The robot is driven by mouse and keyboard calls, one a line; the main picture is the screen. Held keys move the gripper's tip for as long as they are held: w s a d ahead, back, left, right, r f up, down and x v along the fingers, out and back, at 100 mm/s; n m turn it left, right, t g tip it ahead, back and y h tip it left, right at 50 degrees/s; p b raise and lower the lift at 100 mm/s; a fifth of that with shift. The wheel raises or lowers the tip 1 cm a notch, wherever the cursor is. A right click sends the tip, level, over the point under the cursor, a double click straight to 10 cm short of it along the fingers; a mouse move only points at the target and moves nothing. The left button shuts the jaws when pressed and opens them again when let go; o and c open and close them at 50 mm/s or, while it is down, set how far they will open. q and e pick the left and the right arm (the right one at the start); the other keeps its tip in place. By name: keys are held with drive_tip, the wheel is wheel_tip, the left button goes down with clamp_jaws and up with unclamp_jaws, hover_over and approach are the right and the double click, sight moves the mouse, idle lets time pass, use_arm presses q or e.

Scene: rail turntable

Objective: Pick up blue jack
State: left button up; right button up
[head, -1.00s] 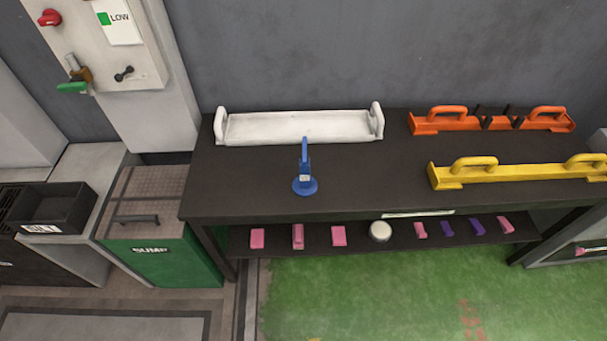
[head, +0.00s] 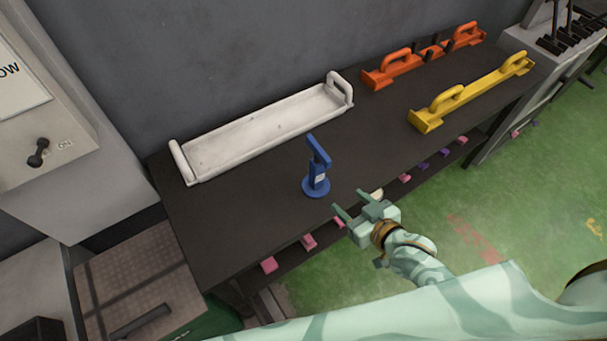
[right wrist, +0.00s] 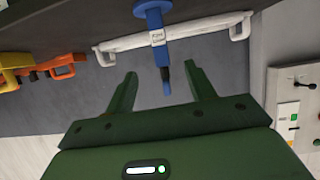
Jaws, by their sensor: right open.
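The blue jack (head: 318,170) stands upright on the dark workbench (head: 240,215), on its round base, in front of the white tray. My right gripper (head: 347,202) is open and empty at the bench's front edge, a little right of and nearer than the jack. In the right wrist view the jack (right wrist: 154,40) appears upside down, beyond and between the tips of the open fingers (right wrist: 165,82). The fingers do not touch it. My left gripper is not in view.
The white tray (head: 262,128) lies behind the jack. An orange handled bar (head: 420,62) and a yellow handled bar (head: 470,92) lie to the right. Small pink blocks (head: 309,242) sit on the lower shelf. A control box stands at left. Bench around the jack is clear.

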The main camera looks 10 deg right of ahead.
sight(320, 174)
drive_tip(key=b+x, duration=0.3)
drive_tip(key=x, duration=0.7)
drive_tip(key=shift+w+a, duration=0.15)
drive_tip(key=shift+w+a+f, duration=0.1)
drive_tip(key=shift+w, duration=0.4)
drive_tip(key=b+x, duration=0.2)
drive_tip(key=x, duration=0.3)
drive_tip(key=shift+w, duration=0.15)
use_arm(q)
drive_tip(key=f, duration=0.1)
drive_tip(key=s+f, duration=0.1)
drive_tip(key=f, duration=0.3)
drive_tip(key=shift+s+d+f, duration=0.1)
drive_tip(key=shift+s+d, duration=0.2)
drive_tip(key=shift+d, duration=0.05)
use_arm(e)
drive_tip(key=shift+r, duration=0.25)
drive_tip(key=shift+r, duration=0.1)
clamp_jaws()
